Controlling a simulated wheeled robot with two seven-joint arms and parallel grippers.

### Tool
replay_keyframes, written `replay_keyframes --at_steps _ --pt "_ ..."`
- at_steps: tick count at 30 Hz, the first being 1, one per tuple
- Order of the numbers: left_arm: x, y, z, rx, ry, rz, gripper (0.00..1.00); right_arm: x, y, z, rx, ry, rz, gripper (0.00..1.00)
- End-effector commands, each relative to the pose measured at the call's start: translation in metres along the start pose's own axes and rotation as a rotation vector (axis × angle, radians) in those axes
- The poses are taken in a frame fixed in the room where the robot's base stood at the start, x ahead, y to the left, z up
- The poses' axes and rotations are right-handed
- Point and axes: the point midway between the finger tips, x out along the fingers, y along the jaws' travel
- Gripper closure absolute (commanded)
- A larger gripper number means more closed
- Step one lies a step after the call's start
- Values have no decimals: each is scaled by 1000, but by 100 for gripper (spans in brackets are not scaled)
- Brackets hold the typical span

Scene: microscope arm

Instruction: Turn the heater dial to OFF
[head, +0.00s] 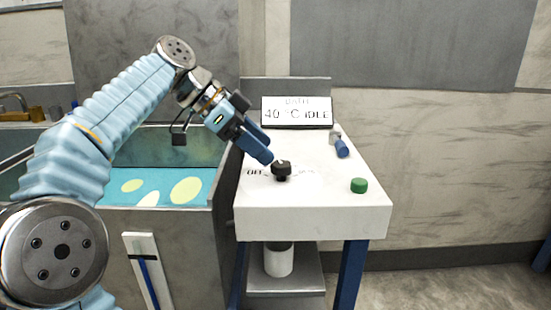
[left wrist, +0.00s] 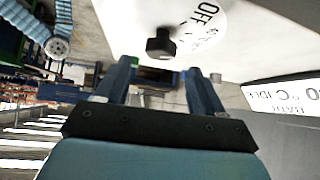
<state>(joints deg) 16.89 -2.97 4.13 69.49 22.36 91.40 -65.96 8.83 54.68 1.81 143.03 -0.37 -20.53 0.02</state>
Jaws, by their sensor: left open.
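The heater dial (head: 281,170) is a black knob on the white console top (head: 320,208). A label reading OFF lies to its left in the head view, with fainter lettering to its right. A small light mark shows on top of the knob. In the left wrist view the dial (left wrist: 160,43) stands just beyond the fingertips, beside the OFF lettering (left wrist: 205,14). My left gripper (head: 268,158) is just left of and above the dial, tilted down towards it. Its two fingers (left wrist: 163,68) are apart with nothing between them. My right gripper does not show.
A display (head: 297,111) reading "BATH 40 °C IDLE" stands at the console's back. A blue-handled lever (head: 341,147) and a green button (head: 359,185) are to the dial's right. A blue bath with yellow ovals (head: 162,188) is at the left. A white cylinder (head: 278,260) stands on the shelf below.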

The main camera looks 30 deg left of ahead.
Motion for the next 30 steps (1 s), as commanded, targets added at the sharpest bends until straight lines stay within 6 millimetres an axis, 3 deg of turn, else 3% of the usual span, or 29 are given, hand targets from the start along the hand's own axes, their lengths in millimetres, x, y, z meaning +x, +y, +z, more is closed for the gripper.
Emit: replay_keyframes --at_steps 3,7,19,30 --pt "24 0 1 0 -2 2 31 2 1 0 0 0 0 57" --pt "39 0 1 0 -1 1 31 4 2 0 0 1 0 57" --pt "47 0 0 0 0 0 31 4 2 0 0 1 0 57" --pt "46 0 0 0 0 0 88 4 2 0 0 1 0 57"
